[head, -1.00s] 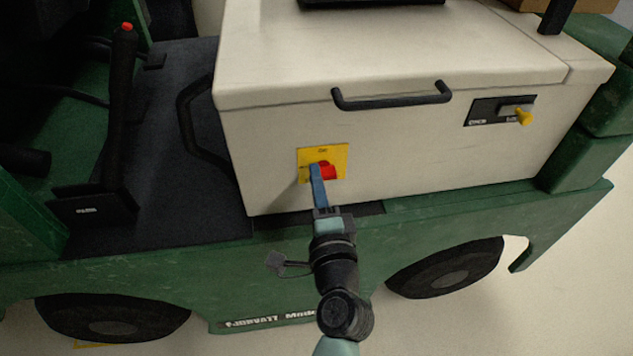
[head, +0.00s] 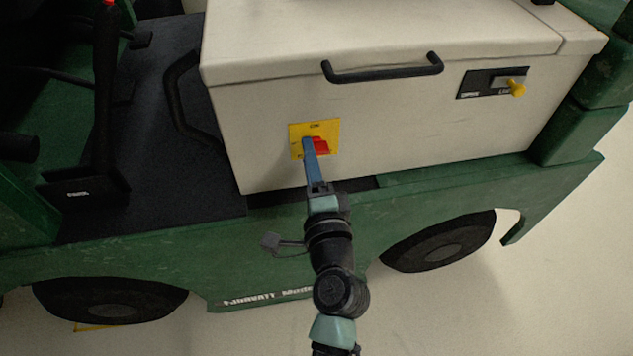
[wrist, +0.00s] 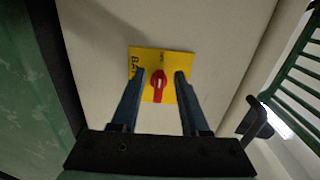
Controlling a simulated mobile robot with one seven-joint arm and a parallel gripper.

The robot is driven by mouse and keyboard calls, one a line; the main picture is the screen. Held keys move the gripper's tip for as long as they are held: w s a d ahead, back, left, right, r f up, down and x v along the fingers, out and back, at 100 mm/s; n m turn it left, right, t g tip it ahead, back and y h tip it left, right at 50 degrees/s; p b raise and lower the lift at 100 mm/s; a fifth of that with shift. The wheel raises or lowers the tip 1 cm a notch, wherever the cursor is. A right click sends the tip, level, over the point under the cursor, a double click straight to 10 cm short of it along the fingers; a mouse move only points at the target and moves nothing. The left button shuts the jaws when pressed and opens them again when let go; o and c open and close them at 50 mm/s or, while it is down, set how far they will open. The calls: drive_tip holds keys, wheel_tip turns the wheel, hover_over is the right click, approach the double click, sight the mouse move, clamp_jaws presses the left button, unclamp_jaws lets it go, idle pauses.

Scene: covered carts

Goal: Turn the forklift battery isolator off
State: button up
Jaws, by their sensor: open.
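The battery isolator is a red rotary knob (head: 320,146) on a yellow square plate (head: 329,128), fixed to the front of the cream battery box (head: 400,130). In the wrist view the red knob (wrist: 157,86) lies between my two blue fingers, with the yellow plate (wrist: 150,60) behind it. My gripper (head: 308,146) is open, and in the wrist view its fingertips (wrist: 161,76) stand on either side of the knob with gaps. Whether the fingers touch the plate cannot be told. In the head view a finger hides the knob's left part.
A black handle (head: 383,75) sticks out above the isolator. A black panel with a yellow knob (head: 517,88) is to its right. The green forklift chassis (head: 420,225) runs below the box. A black lever with a red tip (head: 104,100) stands at left.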

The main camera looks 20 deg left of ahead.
drive_tip(key=v, duration=1.2)
drive_tip(key=shift+d+b, duration=0.15)
drive_tip(key=shift+b, duration=0.15)
drive_tip(key=shift+s, duration=0.1)
